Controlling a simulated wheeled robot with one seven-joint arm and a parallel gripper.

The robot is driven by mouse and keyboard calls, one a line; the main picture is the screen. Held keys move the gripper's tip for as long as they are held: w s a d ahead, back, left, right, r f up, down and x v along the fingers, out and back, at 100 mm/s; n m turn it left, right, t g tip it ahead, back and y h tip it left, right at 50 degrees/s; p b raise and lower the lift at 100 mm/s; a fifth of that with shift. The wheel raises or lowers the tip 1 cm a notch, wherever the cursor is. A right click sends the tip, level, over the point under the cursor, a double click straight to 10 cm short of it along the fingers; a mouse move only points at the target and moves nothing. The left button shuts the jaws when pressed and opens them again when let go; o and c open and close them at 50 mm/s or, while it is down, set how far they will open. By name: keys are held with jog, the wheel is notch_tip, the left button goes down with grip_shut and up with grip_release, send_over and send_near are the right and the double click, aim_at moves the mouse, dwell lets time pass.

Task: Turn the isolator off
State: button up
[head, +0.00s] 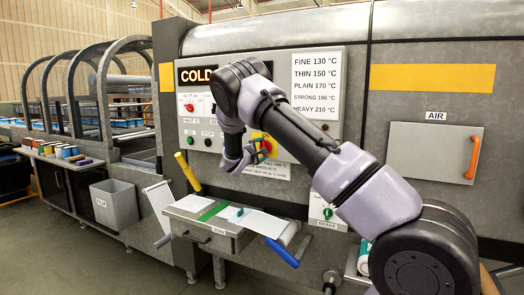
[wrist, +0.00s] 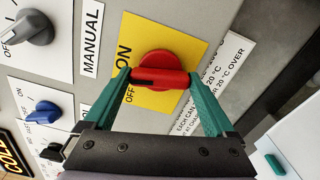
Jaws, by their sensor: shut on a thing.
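The isolator is a red rotary handle (wrist: 160,66) on a yellow plate (wrist: 187,42) marked ON and OFF. In the wrist view its red grip bar lies across the picture, with a dark slot at its left end near the OFF lettering. My gripper (wrist: 159,77) has its two green fingers at the two ends of the bar and is shut on it. In the head view my gripper (head: 260,152) is at the control panel, and my arm and fingers hide most of the isolator.
A grey knob (wrist: 33,28) and a blue knob (wrist: 42,112) are on white plates beside the isolator. In the head view, a red knob (head: 190,106) is on the panel at left. A small worktable (head: 212,234) with a yellow-handled tool (head: 187,172) stands below the panel.

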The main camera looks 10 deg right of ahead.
jog(key=shift+f+n, duration=0.1)
jog(key=shift+n, duration=7.5)
jog(key=o, duration=1.1)
jog(key=shift+c, duration=0.2)
jog(key=shift+s+a, duration=0.1)
jog(key=v, duration=1)
jog(key=shift+s+a, duration=0.15)
jog(key=shift+s, duration=0.15)
